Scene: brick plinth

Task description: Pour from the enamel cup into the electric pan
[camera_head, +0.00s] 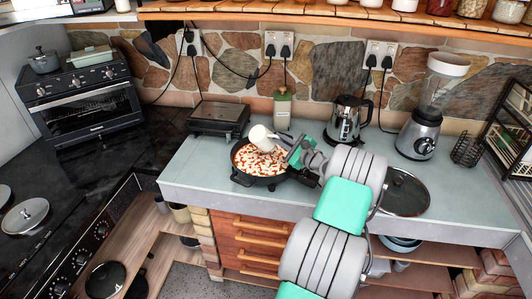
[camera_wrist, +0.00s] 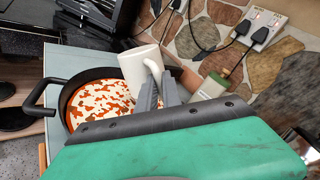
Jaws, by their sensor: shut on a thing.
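The enamel cup (camera_head: 262,138) is white and tilted over the electric pan (camera_head: 238,176). My gripper (camera_head: 283,141) is shut on the cup at its right side, above the pan's rim. In the wrist view the cup (camera_wrist: 140,70) sits between my gripper's fingers (camera_wrist: 160,92), at its handle. The cup's opening faces away from the wrist camera, so its inside is hidden. The pan is black and round, and its side handle (camera_wrist: 35,100) shows in the wrist view. Red and white pieces (camera_head: 256,162) cover the inside of the pan.
A black grill (camera_head: 218,118) stands behind the pan at left. A green bottle (camera_head: 282,110) stands close behind the cup. A kettle (camera_head: 347,120), a blender (camera_head: 420,130) and a glass lid (camera_head: 403,193) are to the right. The counter (camera_head: 185,170) left of the pan is clear.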

